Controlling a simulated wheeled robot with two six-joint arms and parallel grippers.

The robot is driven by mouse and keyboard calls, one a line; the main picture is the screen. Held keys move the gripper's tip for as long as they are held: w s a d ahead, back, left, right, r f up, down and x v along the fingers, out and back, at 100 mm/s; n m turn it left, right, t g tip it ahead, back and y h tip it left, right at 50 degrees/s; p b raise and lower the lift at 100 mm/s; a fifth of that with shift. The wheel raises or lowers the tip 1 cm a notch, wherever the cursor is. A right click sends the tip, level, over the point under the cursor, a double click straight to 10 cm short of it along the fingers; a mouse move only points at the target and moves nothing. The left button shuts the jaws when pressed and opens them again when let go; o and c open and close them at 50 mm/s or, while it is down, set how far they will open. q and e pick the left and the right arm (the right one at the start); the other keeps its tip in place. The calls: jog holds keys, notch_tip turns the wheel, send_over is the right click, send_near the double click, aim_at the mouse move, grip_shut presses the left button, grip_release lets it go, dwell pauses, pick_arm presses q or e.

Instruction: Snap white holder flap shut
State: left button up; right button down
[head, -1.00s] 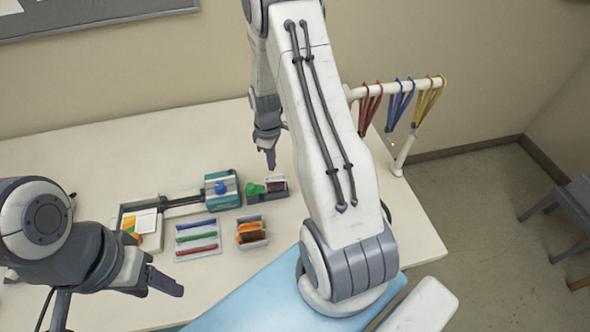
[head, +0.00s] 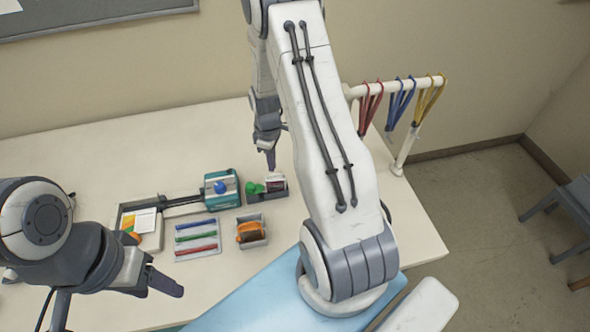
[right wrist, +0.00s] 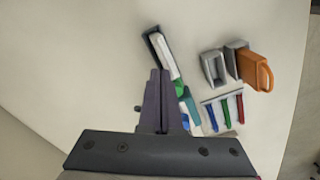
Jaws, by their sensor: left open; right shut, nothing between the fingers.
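The white holder (head: 275,183) stands in a dark slotted stand (head: 279,193) at the back middle of the table, with a green piece (head: 255,188) beside it. In the right wrist view the white holder (right wrist: 165,55) is just beyond my fingertips. My right gripper (head: 270,162) is shut and empty, pointing down just above the holder; its tips also show in the right wrist view (right wrist: 159,74). I cannot tell whether it touches the holder, or how the flap sits. My left gripper (head: 165,283) is open and empty at the front left, away from the holder.
A teal machine with a blue knob (head: 220,188) stands left of the holder. In front are a rack of coloured strips (head: 197,237) and a grey rack with an orange holder (head: 249,233). Coloured lanyards (head: 400,100) hang at right. A card tray (head: 146,225) lies left.

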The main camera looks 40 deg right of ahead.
jog(key=shift+f+b, duration=1.15)
jog(key=shift+f, duration=0.5)
jog(key=shift+r, duration=0.1)
notch_tip(320, 180, up, 7)
jog(key=p, duration=0.5)
jog(key=shift+p, duration=0.3)
dwell(0.5)
jog(key=s+a+r+b, duration=0.3)
jog(key=a+r, duration=0.1)
jog(key=a, duration=0.5)
jog(key=s+a+r+b, duration=0.2)
jog(key=a+r+b, duration=0.1)
jog(key=a, duration=0.6)
jog(key=s+a+r+b, duration=0.1)
jog(key=s+a, duration=0.1)
jog(key=s, duration=0.4)
jog(key=s+a+b, duration=0.2)
jog(key=s+a, duration=0.1)
jog(key=s, duration=0.3)
jog(key=s+a+r+y+b, duration=0.1)
jog(key=s+a, duration=0.2)
jog(key=s, duration=0.2)
jog(key=shift+s+a+r, duration=0.25)
jog(key=shift+s+r, duration=0.05)
jog(key=shift+s, duration=0.1)
